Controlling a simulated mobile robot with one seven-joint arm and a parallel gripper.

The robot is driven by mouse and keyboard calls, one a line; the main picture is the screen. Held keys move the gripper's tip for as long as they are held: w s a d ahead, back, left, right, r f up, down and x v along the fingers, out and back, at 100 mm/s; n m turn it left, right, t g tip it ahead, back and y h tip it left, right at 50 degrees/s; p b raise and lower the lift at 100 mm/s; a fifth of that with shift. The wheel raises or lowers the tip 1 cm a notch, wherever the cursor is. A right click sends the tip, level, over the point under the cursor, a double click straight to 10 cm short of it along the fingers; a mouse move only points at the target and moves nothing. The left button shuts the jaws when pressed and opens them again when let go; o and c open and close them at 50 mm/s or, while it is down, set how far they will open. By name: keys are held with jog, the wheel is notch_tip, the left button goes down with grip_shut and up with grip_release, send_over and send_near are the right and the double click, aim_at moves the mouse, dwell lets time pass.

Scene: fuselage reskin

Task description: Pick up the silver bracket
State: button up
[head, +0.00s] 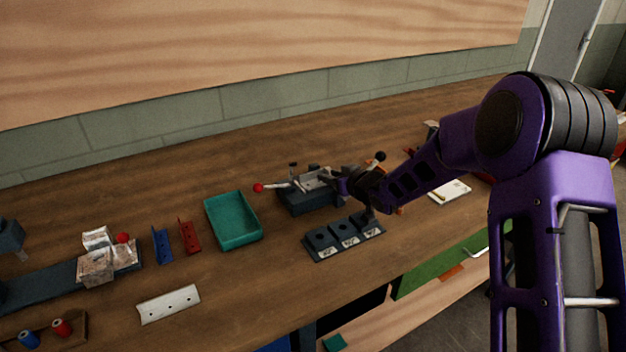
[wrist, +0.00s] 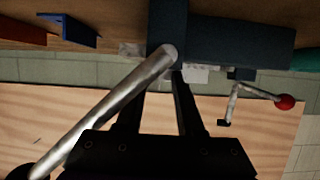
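A pale silver piece (head: 312,181), which looks like the silver bracket, sits in a dark clamp fixture (head: 305,203) at the middle of the bench. Its outline is partly hidden by the clamp parts and my gripper. My gripper (head: 336,181) is at the right side of this fixture, close to the piece. In the wrist view my gripper (wrist: 165,78) has its two fingers apart, with a gap between them. A silver lever (wrist: 110,110) crosses the left finger and hides part of the tips. I see nothing clearly held.
The clamp has a red-knobbed lever (head: 259,188) on its left and a black knob (head: 379,156) on its right. A teal tray (head: 232,239), red bracket (head: 189,237), blue bracket (head: 161,246) and pale holed strip (head: 168,304) lie left. A dark three-pocket block (head: 344,238) stands in front.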

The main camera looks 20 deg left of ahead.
grip_shut()
dwell(1.2)
